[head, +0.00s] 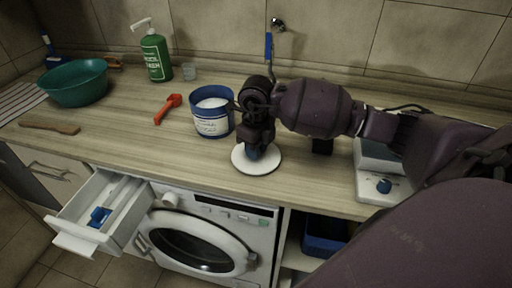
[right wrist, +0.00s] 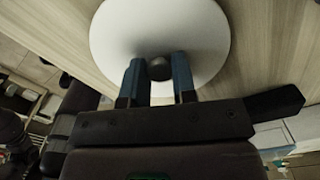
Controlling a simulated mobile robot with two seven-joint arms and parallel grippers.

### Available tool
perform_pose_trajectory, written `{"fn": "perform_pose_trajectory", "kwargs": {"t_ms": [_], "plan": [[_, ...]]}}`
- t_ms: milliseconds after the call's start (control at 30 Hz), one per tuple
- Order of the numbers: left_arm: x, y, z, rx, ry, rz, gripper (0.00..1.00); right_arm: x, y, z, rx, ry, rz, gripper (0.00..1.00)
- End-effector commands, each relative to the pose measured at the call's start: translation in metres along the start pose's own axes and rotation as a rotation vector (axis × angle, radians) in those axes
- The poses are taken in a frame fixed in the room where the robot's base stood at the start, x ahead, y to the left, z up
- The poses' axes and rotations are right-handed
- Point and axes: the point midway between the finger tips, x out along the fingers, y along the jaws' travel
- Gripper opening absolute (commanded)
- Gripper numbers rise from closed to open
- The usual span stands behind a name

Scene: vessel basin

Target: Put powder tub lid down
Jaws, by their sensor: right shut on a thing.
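The powder tub lid (head: 268,165) is a white disc with a dark knob, at the counter's front, right of the tub. My right gripper (head: 253,152) is above it, shut on the knob. In the right wrist view the lid (right wrist: 205,30) shows with its knob between my two blue fingertips (right wrist: 159,70). The lid looks flat and at or very near the counter top; I cannot tell whether it touches. The powder tub (head: 212,122) is open, blue and white, with white powder inside. My left gripper is not in view.
A red scoop (head: 167,108) lies left of the tub. A scale-like device (head: 384,172) is at right. Below, the washer's drawer (head: 122,222) is pulled out.

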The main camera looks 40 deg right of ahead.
Motion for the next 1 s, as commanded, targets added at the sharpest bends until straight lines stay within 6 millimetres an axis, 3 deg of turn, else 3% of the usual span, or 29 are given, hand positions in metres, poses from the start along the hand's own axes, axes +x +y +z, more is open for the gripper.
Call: {"fn": "perform_pose_trajectory", "kwargs": {"t_ms": [267, 300, 467, 767, 1000], "plan": [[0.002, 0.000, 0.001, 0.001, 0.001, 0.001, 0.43, 0.003, 0.000, 0.000, 0.000, 0.000, 0.000, 0.04], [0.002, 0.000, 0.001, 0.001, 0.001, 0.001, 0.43, 0.003, 0.000, 0.000, 0.000, 0.000, 0.000, 0.29], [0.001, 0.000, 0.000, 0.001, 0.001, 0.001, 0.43, 0.002, 0.000, 0.000, 0.000, -0.001, 0.000, 0.51], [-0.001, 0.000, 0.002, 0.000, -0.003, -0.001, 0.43, 0.000, 0.000, 0.000, 0.000, -0.001, 0.000, 0.51], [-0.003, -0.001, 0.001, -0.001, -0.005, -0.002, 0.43, -0.029, -0.001, 0.001, 0.001, -0.005, -0.003, 0.51]]}}
